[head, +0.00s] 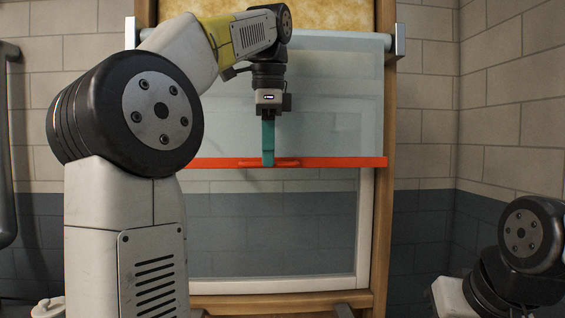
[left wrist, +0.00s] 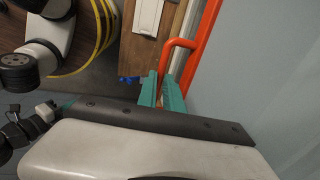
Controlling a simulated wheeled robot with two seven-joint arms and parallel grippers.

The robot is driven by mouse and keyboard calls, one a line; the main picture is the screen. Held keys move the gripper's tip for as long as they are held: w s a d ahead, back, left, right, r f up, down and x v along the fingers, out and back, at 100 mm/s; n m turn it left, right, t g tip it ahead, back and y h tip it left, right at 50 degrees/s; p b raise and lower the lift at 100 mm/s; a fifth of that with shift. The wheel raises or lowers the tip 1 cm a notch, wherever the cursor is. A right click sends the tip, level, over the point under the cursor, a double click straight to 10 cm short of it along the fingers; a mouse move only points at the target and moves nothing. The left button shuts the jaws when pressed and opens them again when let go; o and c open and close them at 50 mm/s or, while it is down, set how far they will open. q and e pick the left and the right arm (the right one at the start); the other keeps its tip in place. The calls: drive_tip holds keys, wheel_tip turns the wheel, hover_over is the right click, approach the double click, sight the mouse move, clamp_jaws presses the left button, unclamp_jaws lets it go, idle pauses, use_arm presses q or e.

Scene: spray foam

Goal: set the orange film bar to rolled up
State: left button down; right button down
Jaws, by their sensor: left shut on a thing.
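The orange film bar (head: 330,162) runs level across the wooden frame, at the lower edge of a pale translucent film (head: 335,100). The film hangs from a roller (head: 340,40) between two metal brackets at the top. My left gripper (head: 268,160) points down, with its teal fingers shut on the bar's handle near the middle. In the left wrist view the teal fingers (left wrist: 172,92) close around one part of the orange handle (left wrist: 180,45). The fingertips partly hide the handle.
The wooden frame (head: 383,130) holds yellowish foam (head: 330,17) above the roller. Below the bar is an open-looking pane area (head: 270,230) with a white inner frame. A block wall stands behind. In the left wrist view a yellow coiled hose (left wrist: 98,35) lies at the upper left.

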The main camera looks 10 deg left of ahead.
use_arm(q)
drive_tip(key=c, duration=1.5)
unclamp_jaws()
